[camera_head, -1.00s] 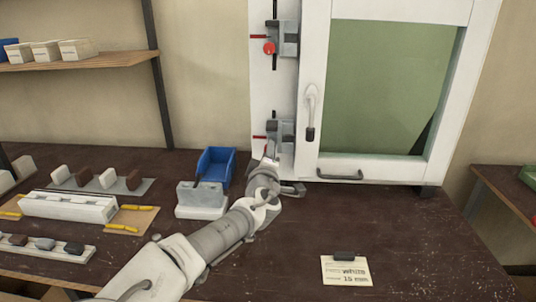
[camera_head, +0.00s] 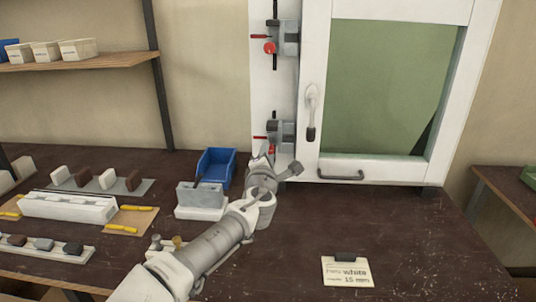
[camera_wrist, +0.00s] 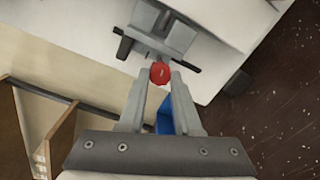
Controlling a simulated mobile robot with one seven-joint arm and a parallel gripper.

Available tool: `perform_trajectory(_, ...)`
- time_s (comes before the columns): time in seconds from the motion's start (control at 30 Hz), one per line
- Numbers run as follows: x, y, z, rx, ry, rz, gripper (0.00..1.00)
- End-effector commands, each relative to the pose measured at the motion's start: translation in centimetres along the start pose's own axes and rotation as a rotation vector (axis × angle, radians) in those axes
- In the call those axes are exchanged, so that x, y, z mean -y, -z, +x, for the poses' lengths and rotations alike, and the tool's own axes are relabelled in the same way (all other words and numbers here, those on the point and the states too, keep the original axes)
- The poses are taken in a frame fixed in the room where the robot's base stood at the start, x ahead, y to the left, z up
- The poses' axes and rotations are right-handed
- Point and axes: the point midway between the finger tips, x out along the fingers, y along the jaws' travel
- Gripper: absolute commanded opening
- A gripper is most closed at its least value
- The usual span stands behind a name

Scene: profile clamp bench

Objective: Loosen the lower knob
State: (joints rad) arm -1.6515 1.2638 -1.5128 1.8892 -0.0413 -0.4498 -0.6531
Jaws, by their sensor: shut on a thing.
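The lower knob (camera_wrist: 160,73) is red and sits between my gripper's fingertips in the wrist view. My gripper (camera_wrist: 160,82) is shut on it. In the head view only a bit of red of the lower knob (camera_head: 271,150) shows beside my gripper (camera_head: 267,154). The lower clamp (camera_head: 281,132) is a grey block with a dark bar on the white upright panel (camera_head: 259,90). The upper clamp (camera_head: 287,38) with its own red knob (camera_head: 269,48) sits higher on the same panel.
The white-framed window (camera_head: 390,90) with a handle stands right of the clamps. A blue bin (camera_head: 217,165) and a grey-white block fixture (camera_head: 201,198) are close left of my arm. A note card (camera_head: 347,271) lies at the front right. The bench right of my arm is mostly clear.

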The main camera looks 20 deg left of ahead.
Motion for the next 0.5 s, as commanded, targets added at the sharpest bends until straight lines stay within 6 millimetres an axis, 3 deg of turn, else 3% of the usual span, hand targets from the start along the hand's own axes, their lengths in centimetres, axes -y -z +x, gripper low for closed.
perform_trajectory(0.5,-0.04,0.03,0.01,0.001,-0.001,-0.042,0.0)
